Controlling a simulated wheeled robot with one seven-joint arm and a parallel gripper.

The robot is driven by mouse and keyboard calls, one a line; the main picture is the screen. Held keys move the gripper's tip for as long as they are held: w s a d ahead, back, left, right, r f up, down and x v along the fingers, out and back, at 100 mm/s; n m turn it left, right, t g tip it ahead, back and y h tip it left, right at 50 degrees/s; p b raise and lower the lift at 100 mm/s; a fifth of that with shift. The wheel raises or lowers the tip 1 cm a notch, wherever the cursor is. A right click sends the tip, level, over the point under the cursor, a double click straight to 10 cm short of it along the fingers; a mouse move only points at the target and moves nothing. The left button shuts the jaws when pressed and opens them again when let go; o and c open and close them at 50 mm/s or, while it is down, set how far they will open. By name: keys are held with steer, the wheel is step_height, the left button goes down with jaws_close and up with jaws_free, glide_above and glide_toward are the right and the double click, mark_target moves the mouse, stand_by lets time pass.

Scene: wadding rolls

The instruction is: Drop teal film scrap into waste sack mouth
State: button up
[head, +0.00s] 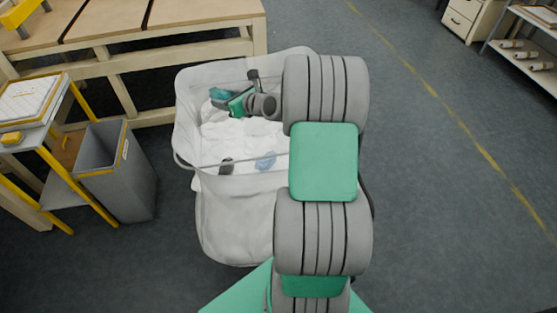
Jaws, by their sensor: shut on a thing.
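The waste sack (225,225) is a large white bag with a wide open mouth, standing on the floor in the middle of the head view. My gripper (226,98) is over the far left part of the sack mouth. It is shut on the teal film scrap (219,93), a small crumpled piece at the fingertips. The scrap shows over the white inside of the sack. Its exact height above the contents is hard to tell. My arm hides the right side of the sack.
A grey bin (135,185) stands left of the sack. A wooden bench (165,55) is behind it, and a yellow-legged stand (40,135) is at the far left.

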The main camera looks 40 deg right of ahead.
steer(key=w+d+f+m+h+b, duration=0.1)
steer(key=w+d+f+b, duration=0.1)
steer(key=d, duration=0.6)
steer(key=w+d+f+h+b, duration=0.1)
steer(key=w+d, duration=0.1)
steer(key=d, duration=0.6)
step_height(320, 180, down, 6)
steer(key=b, duration=0.5)
steer(key=shift+s+a+b, duration=0.2)
steer(key=shift+b, duration=0.1)
steer(key=o, duration=1.4)
steer(key=shift+o, duration=0.2)
steer(key=p+v, duration=0.1)
steer(key=v, duration=0.7)
steer(key=shift+w, duration=0.1)
